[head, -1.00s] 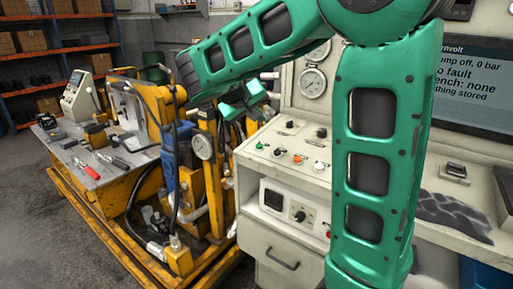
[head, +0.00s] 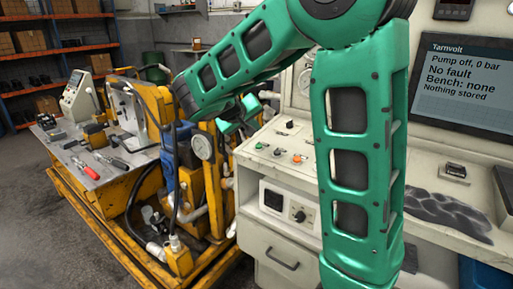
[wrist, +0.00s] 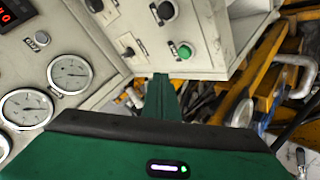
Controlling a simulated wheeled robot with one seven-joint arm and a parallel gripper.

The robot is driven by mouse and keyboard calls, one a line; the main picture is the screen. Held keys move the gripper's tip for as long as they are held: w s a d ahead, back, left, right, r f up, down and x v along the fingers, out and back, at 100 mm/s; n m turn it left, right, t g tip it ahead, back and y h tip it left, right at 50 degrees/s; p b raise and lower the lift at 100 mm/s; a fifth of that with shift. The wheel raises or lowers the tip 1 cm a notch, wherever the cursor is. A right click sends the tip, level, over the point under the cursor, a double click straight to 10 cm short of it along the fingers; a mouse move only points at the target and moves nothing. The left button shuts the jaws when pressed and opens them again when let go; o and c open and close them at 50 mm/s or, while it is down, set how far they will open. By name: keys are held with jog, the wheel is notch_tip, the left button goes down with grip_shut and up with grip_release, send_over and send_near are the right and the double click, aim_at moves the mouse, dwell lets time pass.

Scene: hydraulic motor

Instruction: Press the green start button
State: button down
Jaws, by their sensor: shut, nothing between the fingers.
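The green start button (head: 261,145) is a small round green cap near the left end of the sloped control panel. It shows more clearly in the wrist view as a round green button (wrist: 185,52) in a pale collar near the panel's edge. My gripper (head: 238,122) is shut and empty, at the panel's left end, above and left of the button in the head view. In the wrist view the tip of my gripper (wrist: 162,85) shows just below the button in the picture, apart from it. The height gap is hard to judge.
An orange button (head: 297,158) and black knobs (wrist: 165,10) share the panel. Gauges (wrist: 72,73) stand behind it. The screen (head: 468,85) reads "Pump off, 0 bar", "No fault". The yellow hydraulic rig (head: 190,190) with hoses stands close on the left.

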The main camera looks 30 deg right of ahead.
jog(key=shift+d+f, duration=0.15)
jog(key=shift+f, duration=0.9)
jog(key=shift+d+f, duration=0.15)
jog(key=shift+f, duration=0.85)
jog(key=shift+f, duration=0.1)
dwell(0.4)
jog(key=shift+f, duration=0.25)
jog(key=shift+d+f, duration=0.1)
jog(key=shift+f, duration=0.25)
dwell(0.8)
jog(key=shift+r, duration=0.8)
jog(key=shift+s+a+r, duration=0.1)
jog(key=shift+a+r, duration=0.05)
jog(key=shift+r, duration=0.65)
jog(key=shift+a+r, duration=0.2)
jog(key=shift+r, duration=0.65)
jog(key=shift+s+a+r, duration=0.1)
jog(key=shift+a+r, duration=0.05)
jog(key=shift+r, duration=0.65)
